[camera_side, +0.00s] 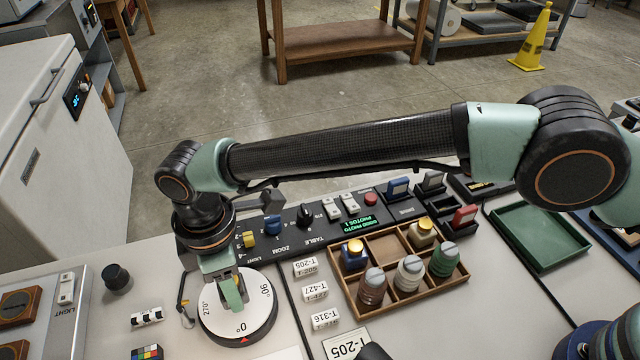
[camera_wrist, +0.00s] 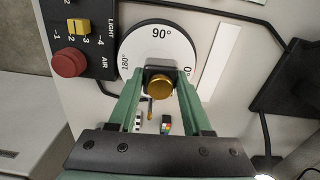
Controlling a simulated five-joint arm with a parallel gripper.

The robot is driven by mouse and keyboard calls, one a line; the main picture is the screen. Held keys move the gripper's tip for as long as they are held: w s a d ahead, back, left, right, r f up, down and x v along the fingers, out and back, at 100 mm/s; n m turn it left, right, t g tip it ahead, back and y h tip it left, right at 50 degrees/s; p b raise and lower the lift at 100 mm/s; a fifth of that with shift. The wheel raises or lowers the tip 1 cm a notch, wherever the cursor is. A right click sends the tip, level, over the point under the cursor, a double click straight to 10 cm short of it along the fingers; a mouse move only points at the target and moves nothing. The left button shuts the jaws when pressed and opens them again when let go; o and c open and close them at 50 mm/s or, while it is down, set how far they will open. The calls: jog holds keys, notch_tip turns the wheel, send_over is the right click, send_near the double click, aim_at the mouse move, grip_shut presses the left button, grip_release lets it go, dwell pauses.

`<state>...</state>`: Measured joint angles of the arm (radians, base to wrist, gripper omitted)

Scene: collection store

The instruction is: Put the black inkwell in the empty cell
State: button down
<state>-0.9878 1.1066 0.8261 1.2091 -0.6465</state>
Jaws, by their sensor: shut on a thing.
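The black inkwell (camera_wrist: 151,72) with a gold cap (camera_wrist: 160,86) is between the fingers of my gripper (camera_wrist: 160,92), which is shut on it. In the side view my gripper (camera_side: 230,290) points down over the white round turntable (camera_side: 258,318), and its fingers mostly hide the inkwell. I cannot tell whether the inkwell touches the turntable. The wooden tray (camera_side: 345,309) stands to the right. Its back row holds a blue inkwell (camera_side: 354,258) at left and a yellow-capped one (camera_side: 422,232) at right; the empty cell (camera_side: 388,248) lies between them.
Several capped bottles fill the tray's front row, including a green one (camera_side: 443,262). White number tags (camera_side: 315,291) lie between turntable and tray. A control panel (camera_side: 290,232) runs behind. A green tray (camera_side: 540,237) is at right, a black knob-like piece (camera_side: 117,279) at left.

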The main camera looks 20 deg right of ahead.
notch_tip(320, 180, up, 8)
jog(key=shift+f, duration=0.25)
jog(key=w+d+r+m, duration=0.2)
jog(key=d+r, duration=0.1)
jog(key=d, duration=0.1)
notch_tip(320, 180, up, 5)
jog(key=m, duration=0.8)
send_over(388, 250)
notch_tip(388, 250, down, 20)
jog(key=shift+f, duration=0.1)
jog(key=shift+f, duration=0.1)
jog(key=c, duration=0.6)
grip_release()
